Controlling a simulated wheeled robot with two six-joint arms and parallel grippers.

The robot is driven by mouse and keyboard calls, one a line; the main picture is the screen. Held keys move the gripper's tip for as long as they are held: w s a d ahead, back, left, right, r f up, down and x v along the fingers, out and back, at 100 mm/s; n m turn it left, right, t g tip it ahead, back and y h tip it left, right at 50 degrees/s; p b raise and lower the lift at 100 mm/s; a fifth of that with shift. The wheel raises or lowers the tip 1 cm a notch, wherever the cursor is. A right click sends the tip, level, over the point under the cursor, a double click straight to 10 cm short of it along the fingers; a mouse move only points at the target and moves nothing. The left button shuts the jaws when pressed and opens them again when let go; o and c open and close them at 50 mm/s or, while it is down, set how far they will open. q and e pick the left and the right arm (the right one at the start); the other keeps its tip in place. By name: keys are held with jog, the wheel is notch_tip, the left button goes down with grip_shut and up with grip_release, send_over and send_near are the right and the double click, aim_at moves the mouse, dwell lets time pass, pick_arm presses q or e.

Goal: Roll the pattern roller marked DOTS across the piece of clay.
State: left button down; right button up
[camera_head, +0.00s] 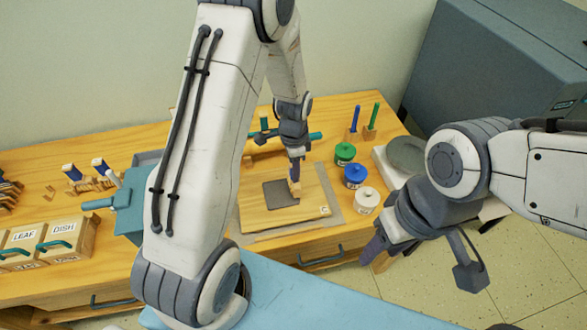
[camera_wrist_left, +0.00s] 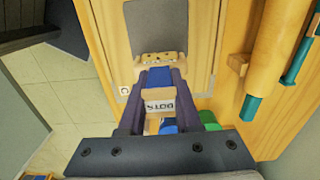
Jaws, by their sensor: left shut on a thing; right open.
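My left gripper (camera_head: 294,172) is shut on the DOTS roller (camera_head: 295,187). In the left wrist view, the roller (camera_wrist_left: 158,60) has a pale dotted cylinder, a blue handle and a DOTS label, upside down, between the dark fingers (camera_wrist_left: 159,80). The clay (camera_head: 279,195) is a flat dark grey slab on a wooden board (camera_head: 262,220); it is also in the left wrist view (camera_wrist_left: 183,15). The roller's cylinder is at the clay's right edge in the head view; whether it touches is unclear. My right gripper (camera_head: 378,250) is open and empty, off the table's front right.
Green (camera_head: 344,152), blue (camera_head: 355,176) and white (camera_head: 367,200) jars stand right of the board. A teal-handled rolling pin (camera_head: 270,147) lies behind it. Other upright tools (camera_head: 355,120) stand behind the jars. LEAF and DISH boxes (camera_head: 50,240) are at left.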

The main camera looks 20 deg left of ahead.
pick_arm(q)
jog(key=shift+f+b, duration=0.3)
jog(key=shift+f, duration=0.15)
dwell(0.3)
jog(key=shift+w+d, duration=0.1)
jog(key=shift+d, duration=0.1)
jog(key=shift+a, duration=0.1)
dwell(0.4)
